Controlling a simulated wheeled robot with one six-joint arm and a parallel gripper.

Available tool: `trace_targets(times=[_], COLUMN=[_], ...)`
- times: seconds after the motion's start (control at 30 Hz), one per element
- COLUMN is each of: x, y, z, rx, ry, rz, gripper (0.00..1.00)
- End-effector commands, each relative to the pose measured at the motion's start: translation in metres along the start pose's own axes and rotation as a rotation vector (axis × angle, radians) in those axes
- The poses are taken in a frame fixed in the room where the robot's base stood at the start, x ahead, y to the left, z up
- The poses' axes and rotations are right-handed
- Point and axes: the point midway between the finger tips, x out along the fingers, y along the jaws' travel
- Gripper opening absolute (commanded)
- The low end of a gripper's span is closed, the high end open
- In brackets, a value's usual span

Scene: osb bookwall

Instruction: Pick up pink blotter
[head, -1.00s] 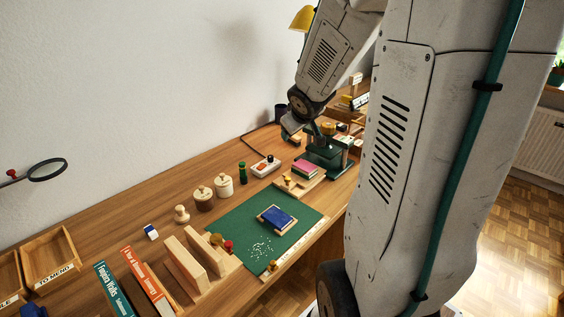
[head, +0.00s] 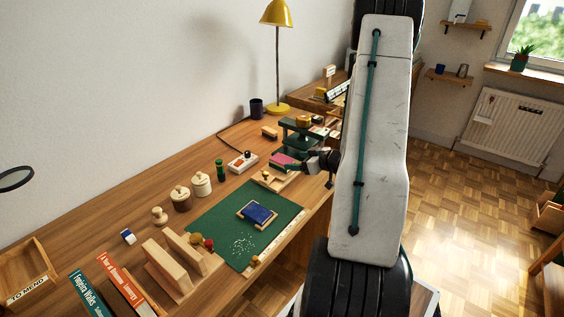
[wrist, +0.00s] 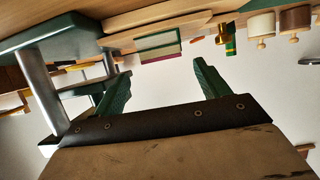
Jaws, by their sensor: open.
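The pink blotter (head: 284,159) lies on the desk beside a small wooden tray, its pink top showing in the head view. It seems to be the green-sided block with a dark pink edge in the wrist view (wrist: 159,45), beyond the fingertips and roughly between them. My gripper (head: 288,164) is at the blotter's right side, low over the desk, and partly overlaps it in the head view. In the wrist view my gripper (wrist: 162,70) has its two green fingers spread wide with nothing between them. Whether a finger touches the blotter is unclear.
A green stand with metal posts (wrist: 33,75) is close on the left in the wrist view. A wooden tray with a knob (head: 268,180), a white switch box (head: 242,161) and a green mat (head: 225,222) with a blue pad (head: 257,214) are nearby.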

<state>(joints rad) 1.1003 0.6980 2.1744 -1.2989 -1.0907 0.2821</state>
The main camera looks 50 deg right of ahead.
Motion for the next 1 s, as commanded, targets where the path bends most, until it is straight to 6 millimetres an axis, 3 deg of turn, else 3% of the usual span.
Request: trace_targets(times=[0.33,0.57,0.6,0.77,1.0], x=[0.046,0.050,0.050,0.049,0.049], y=[-0.004,-0.003,-0.003,-0.003,-0.003], z=[-0.003,-0.003,-0.003,-0.003,-0.003], rx=[-0.002,-0.001,-0.001,-0.001,-0.001], ry=[-0.001,-0.001,-0.001,-0.001,-0.001], rz=[-0.002,0.001,0.001,0.001,0.001], gripper=[0.75,0.75,0.72,0.27,0.27])
